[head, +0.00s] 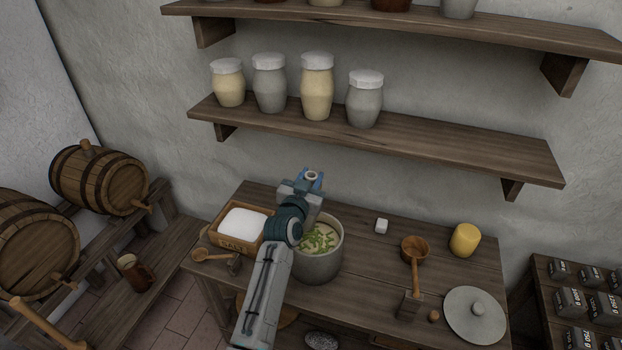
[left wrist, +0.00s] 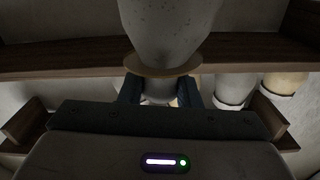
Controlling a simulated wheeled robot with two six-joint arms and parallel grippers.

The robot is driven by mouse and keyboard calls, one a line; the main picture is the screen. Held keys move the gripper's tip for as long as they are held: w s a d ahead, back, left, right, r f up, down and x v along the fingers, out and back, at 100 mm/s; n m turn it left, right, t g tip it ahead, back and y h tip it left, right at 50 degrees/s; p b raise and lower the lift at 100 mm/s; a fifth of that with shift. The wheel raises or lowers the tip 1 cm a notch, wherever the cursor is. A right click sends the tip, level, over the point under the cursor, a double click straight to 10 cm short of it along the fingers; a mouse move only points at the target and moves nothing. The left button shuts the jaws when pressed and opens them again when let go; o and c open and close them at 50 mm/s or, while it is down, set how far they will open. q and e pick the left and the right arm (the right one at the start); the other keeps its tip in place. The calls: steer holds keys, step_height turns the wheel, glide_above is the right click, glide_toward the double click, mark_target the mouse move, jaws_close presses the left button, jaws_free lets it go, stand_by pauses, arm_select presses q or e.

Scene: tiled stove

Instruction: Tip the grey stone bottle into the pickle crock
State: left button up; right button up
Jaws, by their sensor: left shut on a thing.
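My left gripper (head: 303,188) is shut on the grey stone bottle. In the head view only the bottle's pale round mouth (head: 312,175) shows, facing up; my gripper and arm hide the rest. In the left wrist view the bottle's grey speckled body (left wrist: 168,28) shows, with a tan ring below it in the picture and its narrower part between the fingers (left wrist: 160,92). The grey pickle crock (head: 321,267) stands open on the table, with green pieces in pale liquid. My gripper appears above its back edge; the exact height is unclear. My right gripper is out of view.
A wooden salt box (head: 222,238) stands left of the crock. A shelf (head: 400,138) with several jars hangs behind.

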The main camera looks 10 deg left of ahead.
arm_select(q)
steer(key=shift+a+f+m+b, duration=0.1)
steer(key=shift+f+m+b, duration=0.35)
steer(key=shift+b, duration=0.3)
steer(key=shift+a+m+b, duration=0.1)
steer(key=shift+m+b, duration=0.6)
steer(key=shift+m, duration=0.05)
steer(key=shift+w+a+f+m+b, duration=0.1)
steer(key=shift+f+m+b, duration=0.05)
steer(key=shift+m+b, duration=0.6)
steer(key=shift+f+m+b, duration=0.2)
steer(key=shift+m+b, duration=0.1)
steer(key=shift+m, duration=0.05)
stand_by(0.4)
steer(key=shift+a+f+m+b, duration=0.15)
steer(key=shift+f+m+b, duration=0.4)
steer(key=shift+m+b, duration=0.5)
steer(key=shift+a+f+m+b, duration=0.1)
steer(key=shift+f+m+b, duration=1.3)
steer(key=shift+b, duration=0.45)
stand_by(0.5)
steer(key=shift+f+m+b, duration=0.95)
steer(key=shift+f+b, duration=0.1)
steer(key=shift+b, duration=0.3)
jaws_close()
